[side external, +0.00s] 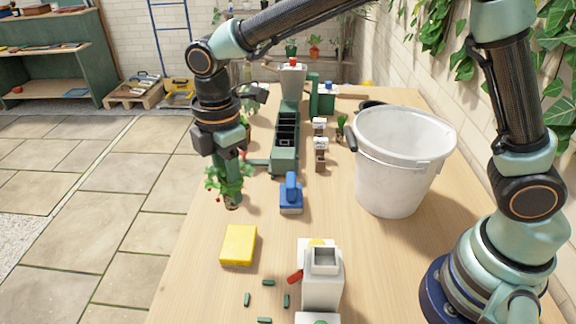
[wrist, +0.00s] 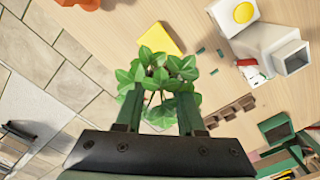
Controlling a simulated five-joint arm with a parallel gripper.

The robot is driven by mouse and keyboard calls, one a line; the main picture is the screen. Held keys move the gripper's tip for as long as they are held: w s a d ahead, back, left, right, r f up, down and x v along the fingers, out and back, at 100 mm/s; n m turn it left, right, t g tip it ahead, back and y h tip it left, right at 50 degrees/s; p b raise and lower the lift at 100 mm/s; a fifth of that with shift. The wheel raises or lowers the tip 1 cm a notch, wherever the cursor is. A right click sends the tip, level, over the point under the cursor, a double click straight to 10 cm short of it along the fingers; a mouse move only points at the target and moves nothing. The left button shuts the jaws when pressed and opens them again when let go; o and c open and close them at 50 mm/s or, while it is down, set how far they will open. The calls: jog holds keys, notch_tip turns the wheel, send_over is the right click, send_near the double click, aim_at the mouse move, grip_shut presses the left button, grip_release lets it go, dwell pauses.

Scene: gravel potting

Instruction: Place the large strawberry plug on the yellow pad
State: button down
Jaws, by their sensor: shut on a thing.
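My gripper (wrist: 158,112) is shut on the large strawberry plug (wrist: 158,70), a leafy green plant whose leaves spread in front of the fingers. In the side external view the strawberry plug (side external: 230,183) hangs under my gripper (side external: 228,172), with small red berries and a dark root ball at the bottom. It is near the left edge of the table, and I cannot tell if it touches the wood. The yellow pad (side external: 239,245) lies on the table nearer the camera, apart from the plug. The pad also shows in the wrist view (wrist: 160,37), beyond the leaves, with nothing on it.
A blue-handled tool (side external: 291,195) stands right of the plug. A white bucket (side external: 398,165) is at the right, and a white dispenser (side external: 322,280) stands right of the pad. Small green pieces (side external: 268,282) lie near the pad. A green compartment rack (side external: 285,145) stands behind.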

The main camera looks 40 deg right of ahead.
notch_tip(320, 180, down, 10)
dwell(0.5)
jog(key=shift+f, duration=0.1)
jog(key=c, duration=0.5)
grip_release()
